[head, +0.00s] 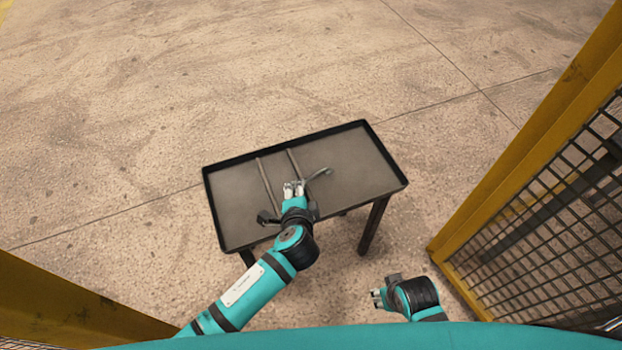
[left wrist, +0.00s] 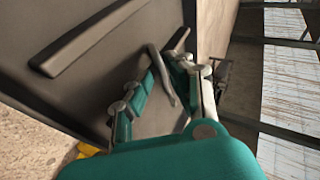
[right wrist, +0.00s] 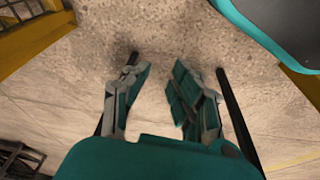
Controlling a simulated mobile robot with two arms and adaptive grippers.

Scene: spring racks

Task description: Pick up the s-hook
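The s-hook (head: 321,173) is a thin grey bent rod on the dark tray-topped table (head: 355,155), just right of my left gripper (head: 293,188) in the head view. In the left wrist view the s-hook (left wrist: 158,70) shows between the two fingers of my left gripper (left wrist: 160,85), which stand apart. I cannot tell whether either finger touches it. Part of the hook is hidden behind the gripper in the head view. My right gripper (head: 378,298) is off the table, low in front of it; its fingers (right wrist: 157,88) are apart with nothing between them.
The tabletop has a raised black rim. Two thin straight bars (head: 267,183) lie across its middle, and its right part is bare. A yellow-framed mesh fence (head: 545,215) stands at the right, and another yellow frame (head: 70,305) at the lower left. The floor beyond is clear.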

